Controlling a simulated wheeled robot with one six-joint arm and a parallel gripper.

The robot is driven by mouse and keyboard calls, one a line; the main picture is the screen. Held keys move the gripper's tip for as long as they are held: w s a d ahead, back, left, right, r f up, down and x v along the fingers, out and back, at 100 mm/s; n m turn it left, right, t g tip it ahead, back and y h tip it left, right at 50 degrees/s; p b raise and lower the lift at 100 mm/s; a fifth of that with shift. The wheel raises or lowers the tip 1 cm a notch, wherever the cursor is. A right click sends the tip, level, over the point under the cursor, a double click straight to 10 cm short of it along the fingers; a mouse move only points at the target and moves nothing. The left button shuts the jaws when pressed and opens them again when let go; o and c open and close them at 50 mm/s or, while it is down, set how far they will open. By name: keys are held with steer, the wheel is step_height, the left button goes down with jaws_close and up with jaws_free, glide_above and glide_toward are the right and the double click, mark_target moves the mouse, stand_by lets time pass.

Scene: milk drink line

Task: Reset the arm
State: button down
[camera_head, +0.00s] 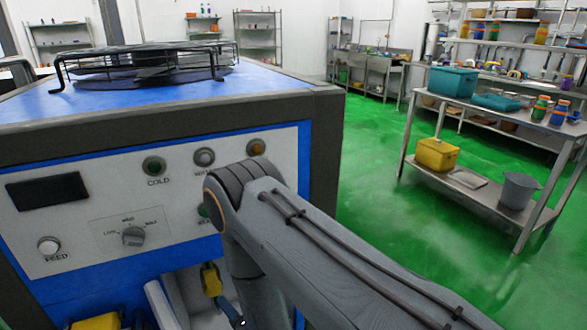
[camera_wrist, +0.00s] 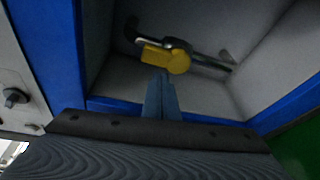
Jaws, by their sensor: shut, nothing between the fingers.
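My arm (camera_head: 330,255) reaches across the front of a blue-and-grey machine (camera_head: 325,150) in the head view. My gripper (camera_wrist: 162,85) shows in the wrist view, its two fingers together and empty. The fingertips point into a pale recess (camera_wrist: 210,95) with blue edges. In line with the tips is a yellow fitting (camera_wrist: 178,61) on a metal pipe (camera_wrist: 208,64). I cannot tell whether the tips touch it. In the head view a yellow part (camera_head: 210,279) shows in the opening below the panel. My gripper cannot be made out there.
The machine's control panel (camera_head: 100,215) has buttons, a knob (camera_head: 133,236) and a dark display (camera_head: 47,192), with my arm close in front. A black wire rack (camera_head: 145,62) stands on top. To the right, a metal table (camera_head: 478,187) holds teal containers. Green floor (camera_head: 375,200) lies clear between.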

steer(key=w+d+r+m+h, duration=0.3)
steer(key=w+d+r+m, duration=0.15)
steer(key=w, duration=0.35)
steer(key=w+d+r+m+g+h, duration=0.1)
steer(key=d+r+m+g+h, duration=0.25)
steer(key=d, duration=0.55)
steer(key=w+d+r+m+g+h, duration=0.1)
steer(key=d+r+m+h, duration=0.1)
steer(key=d+r+m, duration=0.45)
steer(key=s+d+r+m+g+h, duration=0.1)
steer(key=s+d+r+m+g, duration=0.1)
steer(key=s+d+r+m, duration=0.2)
steer(key=s+d+r+m+g+h+p, duration=0.1)
steer(key=s+d+r+m, duration=0.3)
steer(key=s+d, duration=0.5)
steer(key=s+d+r+m+g+h, duration=0.1)
steer(key=s+d+r+m+g, duration=0.3)
steer(key=s, duration=0.5)
steer(key=d+m, duration=0.2)
steer(key=d, duration=0.1)
steer(key=shift+s+d, duration=0.25)
steer(key=shift+d, duration=0.1)
steer(key=shift+m, duration=0.25)
